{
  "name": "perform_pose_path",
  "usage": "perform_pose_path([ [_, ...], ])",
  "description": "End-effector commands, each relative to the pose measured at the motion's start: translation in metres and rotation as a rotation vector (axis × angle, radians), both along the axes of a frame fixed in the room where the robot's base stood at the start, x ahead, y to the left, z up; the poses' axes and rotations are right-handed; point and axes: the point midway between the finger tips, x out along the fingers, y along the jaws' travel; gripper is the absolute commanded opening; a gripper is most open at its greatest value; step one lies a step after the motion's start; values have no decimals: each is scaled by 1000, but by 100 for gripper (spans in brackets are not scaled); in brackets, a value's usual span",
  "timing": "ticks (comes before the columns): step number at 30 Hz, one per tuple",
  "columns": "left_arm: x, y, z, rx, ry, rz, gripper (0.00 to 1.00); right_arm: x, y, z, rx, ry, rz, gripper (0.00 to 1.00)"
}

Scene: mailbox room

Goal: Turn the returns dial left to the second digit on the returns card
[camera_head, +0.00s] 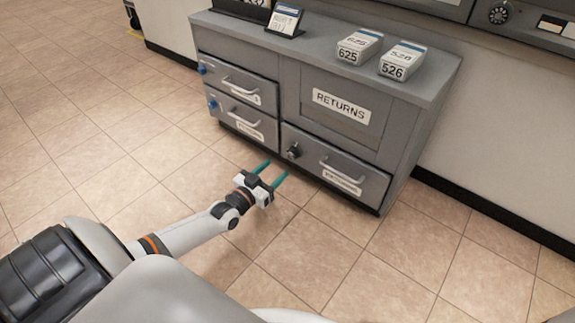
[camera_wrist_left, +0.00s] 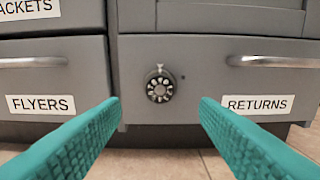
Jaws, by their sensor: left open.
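The returns dial (camera_head: 293,151) is a dark round knob on the front of the lower right drawer, left of its handle. In the left wrist view the dial (camera_wrist_left: 160,86) has a ring of pale marks and a pointer above it; its digits are too small to read. My left gripper (camera_head: 272,171) is open and empty, with teal fingers pointing at the cabinet, apart from the dial. In the left wrist view the dial lies between and beyond the fingers. A small card on a stand (camera_head: 285,20) is on the cabinet top; its writing is unreadable. My right gripper is not in view.
The grey cabinet (camera_head: 412,125) has a RETURNS panel (camera_head: 341,105), drawer handles (camera_head: 342,172) and blue knobs on the left drawers. Boxes labelled 625 (camera_head: 359,46) and 526 (camera_head: 402,60) stand on top. The tiled floor (camera_head: 390,270) in front is clear.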

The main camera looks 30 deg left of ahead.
Motion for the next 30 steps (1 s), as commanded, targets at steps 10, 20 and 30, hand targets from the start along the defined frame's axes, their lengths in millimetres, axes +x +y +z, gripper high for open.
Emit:
perform_pose_path([
  [10, 59, -5, -4, 0, -1, 0, 56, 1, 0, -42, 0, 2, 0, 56],
  [20, 70, -6, -1, 0, 3, 0, 56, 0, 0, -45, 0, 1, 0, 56],
  [30, 69, -6, -1, 0, 3, 0, 18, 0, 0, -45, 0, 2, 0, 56],
])
